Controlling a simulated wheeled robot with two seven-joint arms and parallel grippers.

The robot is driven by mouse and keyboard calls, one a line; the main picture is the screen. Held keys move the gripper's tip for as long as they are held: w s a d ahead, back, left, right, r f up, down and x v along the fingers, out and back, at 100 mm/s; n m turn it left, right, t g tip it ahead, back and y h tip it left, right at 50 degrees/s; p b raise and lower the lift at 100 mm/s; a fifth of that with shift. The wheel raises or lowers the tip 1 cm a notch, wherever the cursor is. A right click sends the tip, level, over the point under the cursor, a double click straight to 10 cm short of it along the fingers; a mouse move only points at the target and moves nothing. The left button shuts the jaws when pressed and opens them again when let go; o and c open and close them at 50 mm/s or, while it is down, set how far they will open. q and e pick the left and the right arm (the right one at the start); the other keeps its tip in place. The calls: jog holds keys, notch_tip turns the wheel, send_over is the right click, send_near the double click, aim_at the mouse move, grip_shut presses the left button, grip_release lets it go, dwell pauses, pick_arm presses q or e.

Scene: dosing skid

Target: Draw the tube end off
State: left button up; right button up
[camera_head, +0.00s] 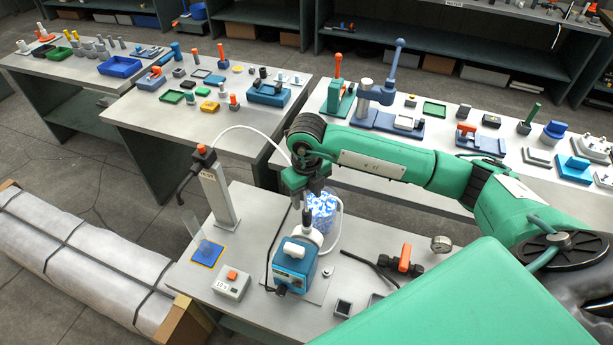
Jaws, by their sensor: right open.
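A white tube (246,128) arcs from the top of a grey post (218,195) and goes behind my right arm. A white tube stretch (341,222) also curves down on the right, beside a clear vessel of blue-and-white pieces (322,207). A blue pump (295,262) with a white knob stands on a plate in front of them. My right gripper (303,208) points down just above and behind the pump, in front of the vessel. It is open; I see nothing between its fingers. The tube's end is hard to tell from here. My left gripper is out of view.
A grey box with an orange button (232,282) is in front. An orange-handled valve (404,260) and a gauge (441,244) lie right. Benches with many parts stand behind.

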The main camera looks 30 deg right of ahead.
aim_at(307, 213)
notch_tip(307, 213, down, 7)
jog(key=shift+w+f+p, duration=0.1)
jog(key=shift+p, duration=1.05)
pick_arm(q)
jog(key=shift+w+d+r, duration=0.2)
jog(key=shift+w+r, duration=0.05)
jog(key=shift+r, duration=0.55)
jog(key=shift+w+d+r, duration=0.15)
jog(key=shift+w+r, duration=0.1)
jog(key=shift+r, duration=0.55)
pick_arm(e)
jog(key=shift+f, duration=0.55)
jog(key=c, duration=1.1)
jog(key=shift+o, duration=0.2)
jog(key=shift+r+p, duration=1.35)
jog(key=shift+r, duration=1)
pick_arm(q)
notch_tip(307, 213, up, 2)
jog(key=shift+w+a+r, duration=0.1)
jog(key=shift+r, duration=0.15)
